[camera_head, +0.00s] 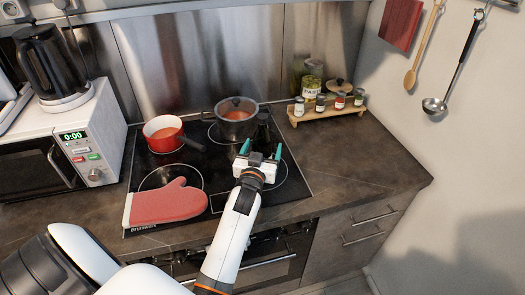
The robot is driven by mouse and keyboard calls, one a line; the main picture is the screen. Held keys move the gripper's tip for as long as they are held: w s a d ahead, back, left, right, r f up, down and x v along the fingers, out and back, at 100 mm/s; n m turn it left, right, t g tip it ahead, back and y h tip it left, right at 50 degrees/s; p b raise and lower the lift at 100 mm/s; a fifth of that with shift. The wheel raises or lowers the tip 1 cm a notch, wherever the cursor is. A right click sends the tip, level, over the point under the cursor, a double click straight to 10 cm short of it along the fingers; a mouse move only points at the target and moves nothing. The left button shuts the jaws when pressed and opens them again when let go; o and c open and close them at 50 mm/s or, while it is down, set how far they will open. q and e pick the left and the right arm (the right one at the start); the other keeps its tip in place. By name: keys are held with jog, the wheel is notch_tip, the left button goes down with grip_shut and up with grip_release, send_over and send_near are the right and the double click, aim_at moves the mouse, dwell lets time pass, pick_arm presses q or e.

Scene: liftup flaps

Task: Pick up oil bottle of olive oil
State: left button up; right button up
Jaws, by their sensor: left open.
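A dark bottle (263,124), which looks like the oil bottle, stands upright at the right side of the black cooktop, just right of the grey pot. Its label cannot be read. My left gripper (261,149) has its two teal fingers apart, one on each side of the bottle's lower part as seen from here. The gripper's body hides the bottle's base. I cannot tell whether the fingers reach around the bottle or stop short of it. My right gripper is not in view.
The grey lidded pot (236,118) stands close left of the bottle. A red saucepan (164,133) and a red oven mitt (167,203) are farther left. A wooden spice rack (326,116) with several jars stands back right. The right counter (365,158) is clear.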

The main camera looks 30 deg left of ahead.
pick_arm(q)
jog(key=shift+w+a+r, duration=0.1)
jog(key=shift+w+a, duration=0.15)
jog(key=shift+w, duration=0.15)
jog(key=p+x, duration=0.1)
jog(key=x, duration=0.2)
jog(key=shift+w+a, duration=0.1)
jog(key=shift+a, duration=0.2)
jog(key=shift+w+a+f, duration=0.15)
jog(key=shift+w+f, duration=0.2)
jog(key=shift+w, duration=0.05)
jog(key=shift+s, duration=0.1)
jog(key=c, duration=1.5)
jog(key=shift+r, duration=0.2)
jog(key=shift+c, duration=0.2)
